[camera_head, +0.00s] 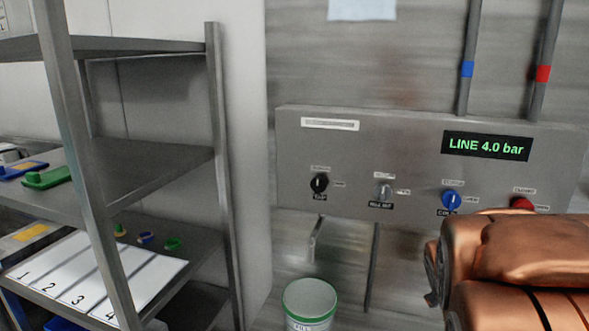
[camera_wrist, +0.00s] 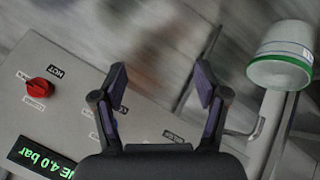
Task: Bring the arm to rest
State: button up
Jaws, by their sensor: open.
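My arm shows as copper-coloured links at the lower right of the head view; my gripper is not visible there. In the wrist view my gripper (camera_wrist: 162,82) is open, with its two dark fingers apart and nothing between them. The grey control panel (camera_head: 400,165) lies beyond it, tilted in the wrist view (camera_wrist: 60,95). The panel has a black knob (camera_head: 319,184), a grey knob (camera_head: 384,191), a blue knob (camera_head: 451,201) and a red knob (camera_head: 521,204), which also shows in the wrist view (camera_wrist: 40,91). Its display (camera_head: 487,146) reads LINE 4.0 bar.
A metal shelf rack (camera_head: 150,175) stands at the left, holding a numbered white sheet (camera_head: 95,275) and small coloured parts. A white bucket with a green rim (camera_head: 310,304) stands below a spout (camera_head: 316,240); it also shows in the wrist view (camera_wrist: 282,58). Two pipes rise above the panel.

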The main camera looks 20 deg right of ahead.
jog(key=s+a+f+g+y, duration=0.2)
jog(key=s+a, duration=0.3)
jog(key=a, duration=0.6)
jog(key=s+a+f+g+y, duration=0.2)
jog(key=s+a, duration=0.4)
jog(key=a, duration=0.5)
jog(key=shift+s+f+g+y, duration=0.2)
jog(key=shift+f+g+y, duration=0.2)
jog(key=shift+f+y, duration=0.3)
jog(key=s+a, duration=0.2)
jog(key=s+a+g, duration=0.1)
jog(key=s+a, duration=0.1)
jog(key=s+a+g+y, duration=0.1)
jog(key=s, duration=0.2)
jog(key=shift+s+a+n, duration=0.1)
jog(key=shift+a+n, duration=0.3)
jog(key=shift+c, duration=0.2)
